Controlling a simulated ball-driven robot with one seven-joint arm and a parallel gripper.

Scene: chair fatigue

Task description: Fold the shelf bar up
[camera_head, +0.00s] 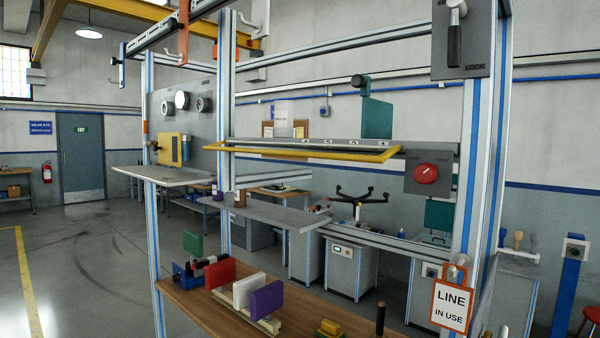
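The shelf bar is a yellow rail (300,152) across the middle of the metal frame. It runs along the front of a narrow grey shelf (330,143) and looks roughly level, lying out in front of the shelf. Its right end bends back toward a grey panel with a red knob (427,173). The bar's hinges are too small to make out. My gripper is not in this view, and nothing is seen touching the bar.
A grey shelf board (268,213) sits below the bar. A wooden bench (200,310) carries red, white and purple panels. Frame posts (474,150) stand at both sides, and a "LINE IN USE" sign (450,297) hangs at right. The floor at left is clear.

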